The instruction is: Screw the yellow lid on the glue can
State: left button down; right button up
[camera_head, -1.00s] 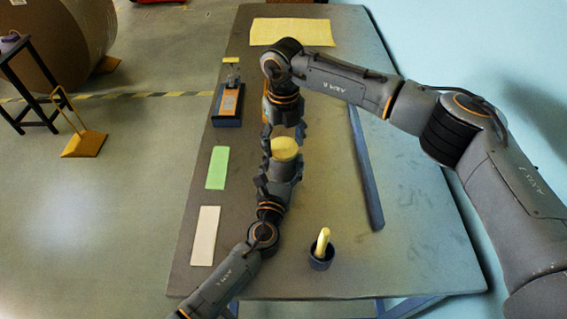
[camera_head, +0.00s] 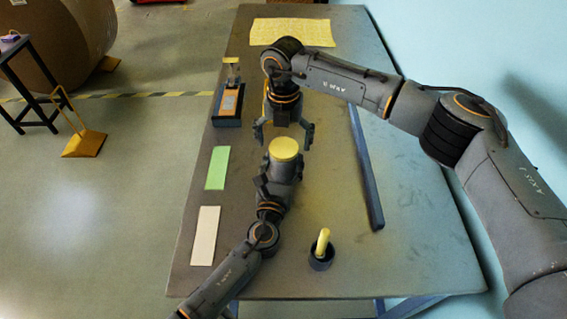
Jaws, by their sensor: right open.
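The yellow lid (camera_head: 284,148) sits on top of the grey glue can (camera_head: 285,171), covering its top; how tightly it is screwed cannot be seen. My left gripper (camera_head: 279,180) reaches in from the near side and is shut on the can, which is partly hidden by its fingers. My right gripper (camera_head: 283,133) is at the far side of the lid, pointing toward it. Its fingers are spread wide and empty, apart from the lid.
A dark cup with a yellow stick (camera_head: 322,247) stands at the near right. A long dark bar (camera_head: 366,168) lies to the right. A green card (camera_head: 217,168), a white card (camera_head: 205,236) and an orange-and-black device (camera_head: 229,104) line the left edge. A yellow sheet (camera_head: 291,32) lies at the far end.

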notch_tip(320, 180, up, 12)
jog(key=shift+f, duration=0.15)
dwell(0.3)
pick_arm(q)
jog(key=shift+c, duration=0.8)
grip_release()
jog(key=s, duration=0.4)
jog(key=s+a, duration=0.1)
jog(key=s, duration=0.3)
jog(key=s+a, duration=0.1)
jog(key=s, duration=0.2)
jog(key=shift+s+a, duration=0.15)
jog(key=shift+s, duration=0.25)
